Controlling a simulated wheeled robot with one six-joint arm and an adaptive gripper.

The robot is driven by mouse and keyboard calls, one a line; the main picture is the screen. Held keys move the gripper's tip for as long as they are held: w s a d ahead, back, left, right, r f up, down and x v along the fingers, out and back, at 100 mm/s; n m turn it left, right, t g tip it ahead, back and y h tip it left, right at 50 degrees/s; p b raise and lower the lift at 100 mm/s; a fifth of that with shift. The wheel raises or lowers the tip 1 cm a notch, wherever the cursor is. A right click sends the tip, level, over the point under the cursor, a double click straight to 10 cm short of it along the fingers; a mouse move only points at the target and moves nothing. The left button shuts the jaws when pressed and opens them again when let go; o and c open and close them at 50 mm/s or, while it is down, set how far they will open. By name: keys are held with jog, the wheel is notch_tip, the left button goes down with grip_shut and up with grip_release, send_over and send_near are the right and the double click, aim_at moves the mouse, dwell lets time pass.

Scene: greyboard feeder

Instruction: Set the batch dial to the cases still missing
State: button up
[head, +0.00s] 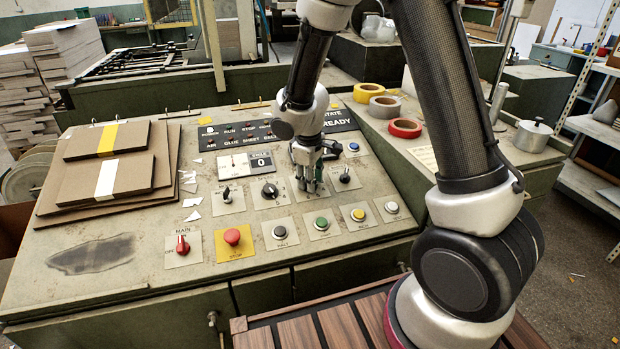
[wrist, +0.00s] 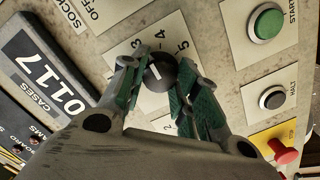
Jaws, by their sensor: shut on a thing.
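My gripper (head: 309,180) reaches down to the sloped control panel (head: 150,262). In the wrist view its two green-padded fingers (wrist: 157,68) are shut on a black dial knob (wrist: 161,75), one on each side. The knob has a white pointer line and sits on a pale plate (wrist: 203,52) with numerals; 3, 4 and 5 show beyond it and a 2 below. The fingers hide part of the scale, and I cannot tell which numeral the line meets. A counter (wrist: 62,92) labelled CASES shows 0117 in the wrist view.
Other knobs (head: 270,190) flank my gripper. A row of buttons runs in front, including green START (wrist: 267,22), black HALT (wrist: 272,98) and a red mushroom stop (head: 232,237). Greyboard stacks (head: 105,180) lie at left; tape rolls (head: 405,128) lie at right. A display reads READY.

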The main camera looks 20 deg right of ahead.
jog(key=shift+n, duration=0.7)
jog(key=o, duration=1)
jog(key=shift+r, duration=0.1)
notch_tip(320, 180, up, 12)
jog(key=s+a, duration=0.1)
jog(key=s, duration=0.1)
jog(key=shift+s+f, duration=0.1)
jog(key=shift+f, duration=0.1)
